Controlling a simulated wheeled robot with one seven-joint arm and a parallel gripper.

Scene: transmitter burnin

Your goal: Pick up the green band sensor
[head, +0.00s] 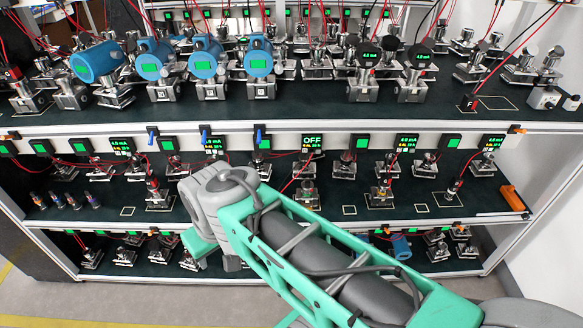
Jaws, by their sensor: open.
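Several small upright cylindrical sensors stand in a row at the left of the middle shelf (100,216). From left to right there is a first sensor (37,200), a second one (55,199), a third one (73,201) and a fourth one (92,200). They carry coloured bands, too small here for me to tell which band is green. My green and grey arm reaches in from the lower right, its grey joint in front of the middle shelf, right of these sensors. I cannot see my gripper's fingers.
The upper shelf (200,115) holds blue transmitters (97,61) and metal fixtures with red wires. Fixtures and lit displays, one reading OFF (313,140), line the middle shelf. An orange object (512,198) lies at its right end. The lower shelf holds more fixtures, partly hidden by my arm.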

